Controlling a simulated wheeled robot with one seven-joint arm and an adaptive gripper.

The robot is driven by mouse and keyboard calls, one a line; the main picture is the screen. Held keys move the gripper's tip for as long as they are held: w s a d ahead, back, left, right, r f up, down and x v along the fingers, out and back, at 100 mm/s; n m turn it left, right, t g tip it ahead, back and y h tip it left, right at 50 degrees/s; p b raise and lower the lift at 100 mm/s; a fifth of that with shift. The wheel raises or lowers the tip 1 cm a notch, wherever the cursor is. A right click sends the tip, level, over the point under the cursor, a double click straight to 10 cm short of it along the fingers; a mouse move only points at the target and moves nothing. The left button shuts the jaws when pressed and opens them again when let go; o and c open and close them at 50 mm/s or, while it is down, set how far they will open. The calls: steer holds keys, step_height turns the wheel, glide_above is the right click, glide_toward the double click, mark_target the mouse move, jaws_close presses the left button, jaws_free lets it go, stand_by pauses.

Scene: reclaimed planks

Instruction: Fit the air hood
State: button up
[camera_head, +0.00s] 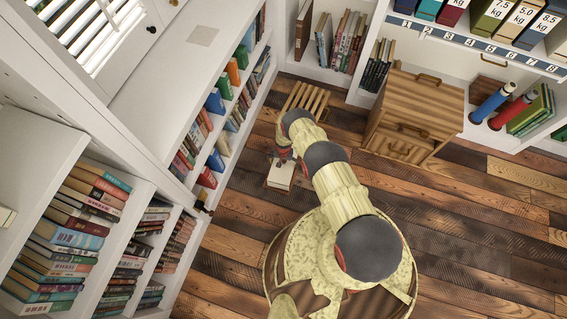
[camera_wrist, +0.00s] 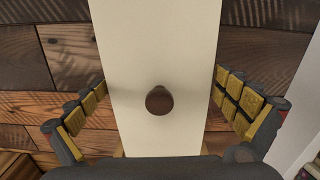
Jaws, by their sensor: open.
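A cream, flat-faced piece (camera_wrist: 160,40) with a round dark brown knob (camera_wrist: 159,100) fills the middle of the wrist view. It may be the air hood, but I cannot tell for sure. In the head view a small cream piece (camera_head: 281,175) shows low by the floor, just below my gripper (camera_head: 283,157). In the wrist view my gripper (camera_wrist: 160,98) is open, one padded finger on each side of the cream piece and its knob. Gaps show between the fingers and the piece. Its lower end is hidden by my gripper's body.
A slatted wooden piece (camera_head: 306,98) stands beyond my arm. A wooden cabinet (camera_head: 412,113) stands to its right. White bookshelves (camera_head: 105,215) line the left, with more shelves at the back. The plank floor (camera_head: 470,215) is clear at the right.

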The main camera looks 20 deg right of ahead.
steer(key=shift+w+r, duration=0.15)
steer(key=shift+r, duration=0.3)
step_height(320, 180, up, 11)
steer(key=shift+r, duration=0.1)
stand_by(0.4)
